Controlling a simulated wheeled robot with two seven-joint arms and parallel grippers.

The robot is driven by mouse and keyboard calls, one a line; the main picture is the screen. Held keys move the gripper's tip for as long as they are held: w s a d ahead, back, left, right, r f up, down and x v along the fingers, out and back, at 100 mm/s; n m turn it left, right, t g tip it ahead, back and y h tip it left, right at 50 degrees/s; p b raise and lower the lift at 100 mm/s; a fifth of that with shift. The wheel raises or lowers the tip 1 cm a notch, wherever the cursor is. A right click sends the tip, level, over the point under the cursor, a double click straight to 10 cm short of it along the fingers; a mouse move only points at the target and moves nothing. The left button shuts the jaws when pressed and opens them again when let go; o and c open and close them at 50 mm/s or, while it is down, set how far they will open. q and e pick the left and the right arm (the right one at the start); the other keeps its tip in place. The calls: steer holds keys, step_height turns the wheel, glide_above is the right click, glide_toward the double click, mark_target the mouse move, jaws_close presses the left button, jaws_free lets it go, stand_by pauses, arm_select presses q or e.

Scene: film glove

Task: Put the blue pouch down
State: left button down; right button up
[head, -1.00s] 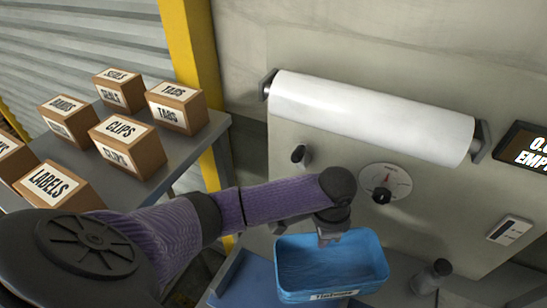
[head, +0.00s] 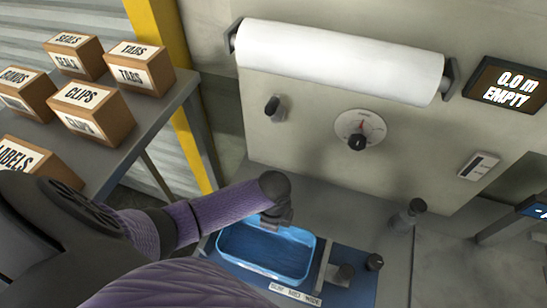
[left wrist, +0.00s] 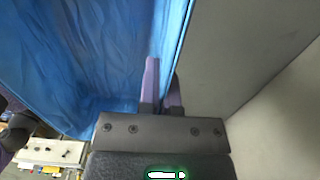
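The blue pouch (head: 262,254) is an open-topped blue container in the lower middle of the head view. It appears low, within the outline of a blue plate (head: 347,290); I cannot tell whether its bottom touches the plate. My left gripper (head: 275,222) is at its back rim. In the left wrist view the pouch wall (left wrist: 75,60) fills the upper left, and the fingers of my left gripper (left wrist: 161,85) are close together on its edge. My right gripper is not in view.
A label strip (head: 281,290) and dark knobs (head: 374,262) are at the plate's front and right. Behind stands a panel with a white roll (head: 338,62), a dial (head: 360,130) and a display reading EMPTY (head: 507,88). Several labelled boxes (head: 92,112) stand on a table at left.

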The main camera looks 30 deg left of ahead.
arm_select(q)
steer(key=shift+f+p, duration=0.1)
steer(key=shift+p, duration=0.25)
steer(key=shift+f, duration=0.15)
steer(key=c, duration=0.8)
jaws_free()
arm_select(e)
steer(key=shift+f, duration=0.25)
